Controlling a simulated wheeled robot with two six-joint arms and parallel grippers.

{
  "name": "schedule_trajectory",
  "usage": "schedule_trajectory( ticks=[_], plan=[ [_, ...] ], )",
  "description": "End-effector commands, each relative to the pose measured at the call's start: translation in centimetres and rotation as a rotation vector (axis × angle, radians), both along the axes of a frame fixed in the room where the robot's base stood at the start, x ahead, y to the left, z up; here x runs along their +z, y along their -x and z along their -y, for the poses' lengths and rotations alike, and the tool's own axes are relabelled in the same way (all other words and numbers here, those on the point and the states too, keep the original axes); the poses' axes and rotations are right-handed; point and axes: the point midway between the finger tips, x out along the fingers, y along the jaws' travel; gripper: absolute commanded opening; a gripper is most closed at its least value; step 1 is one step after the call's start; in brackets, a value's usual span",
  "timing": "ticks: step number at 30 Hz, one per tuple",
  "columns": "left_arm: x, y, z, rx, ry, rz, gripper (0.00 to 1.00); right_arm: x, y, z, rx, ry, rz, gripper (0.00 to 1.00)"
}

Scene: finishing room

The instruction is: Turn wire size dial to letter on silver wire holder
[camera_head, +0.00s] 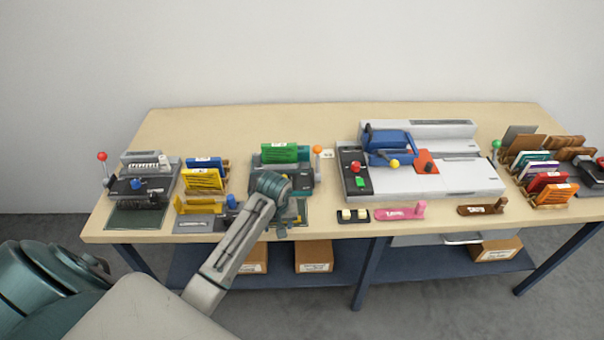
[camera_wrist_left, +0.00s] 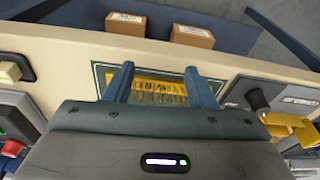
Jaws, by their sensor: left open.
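My left gripper (camera_head: 281,228) points down over the front middle of the table, and its arm hides part of what lies beneath. In the left wrist view its two fingers (camera_wrist_left: 158,70) are apart, over a dark green mat with a yellow printed piece. The silver wire holder (camera_head: 195,224) lies at the front left, left of my gripper. It is a flat labelled plate, which also shows in the wrist view (camera_wrist_left: 298,100). I cannot tell which knob is the wire size dial, nor read the label's letter. My right gripper is not in view.
A machine with a green book (camera_head: 279,153) and an orange-knobbed lever stands behind my gripper. Yellow books (camera_head: 203,180) stand behind the silver holder. A large white machine (camera_head: 465,178), a pink holder (camera_head: 397,213) and a brown holder (camera_head: 482,209) are to the right.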

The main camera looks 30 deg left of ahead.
Motion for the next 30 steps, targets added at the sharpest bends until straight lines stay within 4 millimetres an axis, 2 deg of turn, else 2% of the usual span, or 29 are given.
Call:
schedule_trajectory(
  ticks=[8,15,18,21,24,27,30],
  plan=[
    [2.9,-6.6,-2.8,0.216,0.035,-0.021,0.5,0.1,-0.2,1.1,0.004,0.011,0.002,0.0],
    [8.1,-13.8,-6.4,0.51,0.097,-0.059,0.5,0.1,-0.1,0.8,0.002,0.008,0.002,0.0],
    [10.0,-15.6,-7.5,0.605,0.119,-0.073,0.5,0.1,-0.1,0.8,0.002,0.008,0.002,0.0],
    [11.3,-16.6,-8.1,0.666,0.135,-0.084,0.5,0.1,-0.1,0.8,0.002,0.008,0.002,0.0],
    [11.8,-17.0,-8.4,0.696,0.141,-0.091,0.5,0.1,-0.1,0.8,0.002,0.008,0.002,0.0],
    [11.3,-17.1,-8.4,0.702,0.143,-0.093,0.5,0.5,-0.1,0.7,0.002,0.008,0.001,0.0],
    [10.0,-17.0,-8.4,0.701,0.142,-0.095,0.5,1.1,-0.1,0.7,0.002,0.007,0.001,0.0]
  ],
)
